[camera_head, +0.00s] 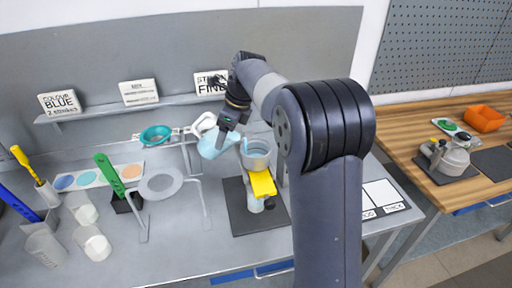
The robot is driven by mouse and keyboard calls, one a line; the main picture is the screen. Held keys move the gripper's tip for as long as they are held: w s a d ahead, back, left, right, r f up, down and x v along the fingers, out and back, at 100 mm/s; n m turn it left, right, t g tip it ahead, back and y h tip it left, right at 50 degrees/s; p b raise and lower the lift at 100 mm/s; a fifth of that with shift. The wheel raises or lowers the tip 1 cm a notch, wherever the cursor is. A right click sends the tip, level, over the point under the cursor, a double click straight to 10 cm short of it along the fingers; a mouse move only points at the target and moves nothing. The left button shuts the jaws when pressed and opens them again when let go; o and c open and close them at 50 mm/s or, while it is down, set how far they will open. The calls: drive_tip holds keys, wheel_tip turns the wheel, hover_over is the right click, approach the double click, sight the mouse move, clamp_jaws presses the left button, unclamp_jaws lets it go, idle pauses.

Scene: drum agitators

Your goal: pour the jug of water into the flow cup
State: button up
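The jug (213,147) is pale blue and see-through. It is tilted in the air, its right side close to the flow cup. My gripper (229,123) is at the jug's upper side and appears shut on it; the fingertips are small and partly hidden. The flow cup (257,158) is a grey round cup on a stand, with a yellow piece (263,184) below it. It stands just right of the jug. I cannot make out a stream of water or the level in the cup.
A teal ring (155,135) on a white arm is left of the jug. Signs line the back shelf. A dark mat (240,217) lies under the cup stand.

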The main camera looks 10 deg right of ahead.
sight(206, 140)
drive_tip(key=shift+d+r+t+y, duration=0.1)
drive_tip(key=shift+r+t+y, duration=0.15)
drive_tip(key=shift+t+y, duration=0.05)
idle(0.9)
drive_tip(key=a+h, duration=0.1)
drive_tip(key=w+a+f+g+h, duration=0.1)
drive_tip(key=f+g+h, duration=0.1)
drive_tip(key=shift+w+a+f, duration=0.1)
drive_tip(key=shift+w+a, duration=0.15)
drive_tip(key=shift+a, duration=0.15)
drive_tip(key=shift+s+d+h, duration=0.15)
drive_tip(key=shift+d+h, duration=0.05)
drive_tip(key=shift+h, duration=0.1)
drive_tip(key=shift+a, duration=0.1)
drive_tip(key=shift+w+a+f+g+h, duration=0.3)
drive_tip(key=shift+a+h, duration=0.2)
drive_tip(key=shift+w+a+f+g+h, duration=0.4)
drive_tip(key=shift+a+h, duration=0.2)
drive_tip(key=shift+h, duration=0.25)
drive_tip(key=shift+w+a+f+g+h, duration=0.25)
drive_tip(key=shift+a+f+g+h, duration=0.3)
drive_tip(key=shift+h, duration=0.3)
drive_tip(key=shift+a, duration=0.1)
